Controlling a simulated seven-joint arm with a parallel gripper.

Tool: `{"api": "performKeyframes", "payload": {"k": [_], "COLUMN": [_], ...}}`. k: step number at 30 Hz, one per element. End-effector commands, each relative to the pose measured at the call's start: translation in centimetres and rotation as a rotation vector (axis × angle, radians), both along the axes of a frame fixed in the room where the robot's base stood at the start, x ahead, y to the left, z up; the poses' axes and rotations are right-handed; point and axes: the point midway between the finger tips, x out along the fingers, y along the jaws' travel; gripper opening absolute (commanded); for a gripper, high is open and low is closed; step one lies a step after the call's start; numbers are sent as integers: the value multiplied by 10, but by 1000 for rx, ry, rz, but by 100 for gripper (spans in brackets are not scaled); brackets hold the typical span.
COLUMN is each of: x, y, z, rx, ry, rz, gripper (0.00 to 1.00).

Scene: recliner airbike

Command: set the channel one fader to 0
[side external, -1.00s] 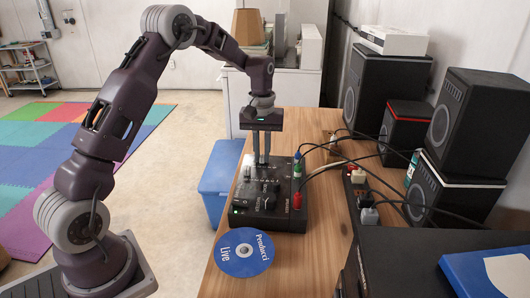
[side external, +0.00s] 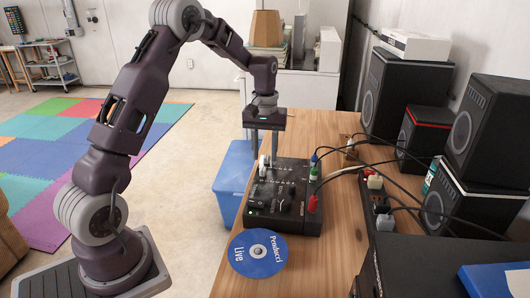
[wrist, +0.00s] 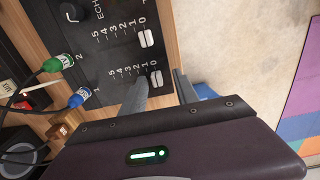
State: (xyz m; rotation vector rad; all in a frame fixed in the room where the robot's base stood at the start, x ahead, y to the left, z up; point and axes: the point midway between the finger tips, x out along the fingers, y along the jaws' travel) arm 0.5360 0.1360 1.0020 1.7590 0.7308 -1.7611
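The black mixer (side external: 283,222) lies on the wooden table. In the wrist view, it has two white fader caps beside scales marked 5 to 0. The lower cap, the channel one fader (wrist: 156,79), lines up with the blue plug marked 1 (wrist: 80,97) and sits at about the 0 end. The other fader (wrist: 146,38), on the green plug's side, is also near 0. My gripper (side external: 263,158) is open above the mixer's far end. Its fingers (wrist: 160,76) stand apart, one on each side of the channel one fader, with visible gaps. Exact fingertip height is unclear.
A blue disc (side external: 258,253) lies in front of the mixer. Cables run right from the green (wrist: 57,63) and blue plugs towards a power strip (side external: 377,205) and speakers (side external: 394,95). A blue bin (side external: 233,180) stands left of the table.

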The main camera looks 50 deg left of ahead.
Motion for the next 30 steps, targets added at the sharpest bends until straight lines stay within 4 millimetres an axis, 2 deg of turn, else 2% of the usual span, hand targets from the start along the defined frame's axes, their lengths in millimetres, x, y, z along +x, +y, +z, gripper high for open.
{"api": "performKeyframes", "payload": {"k": [6,9,13,20,22,23,26,27,29,30], "x": [1,1,0,0,-4,-9,-43,-65,-101,-126], "y": [1,1,0,0,-8,-15,-57,-78,-105,-122], "z": [44,60,67,68,79,89,135,152,173,181], "rx": [2,2,1,1,6,11,35,48,70,86], "ry": [-5,-4,-1,-1,-18,-32,-109,-145,-203,-243], "rz": [1,1,1,-1,-22,-42,-163,-227,-326,-390], "gripper": [36,36,36,36,36,36,36,36,36,36]}}
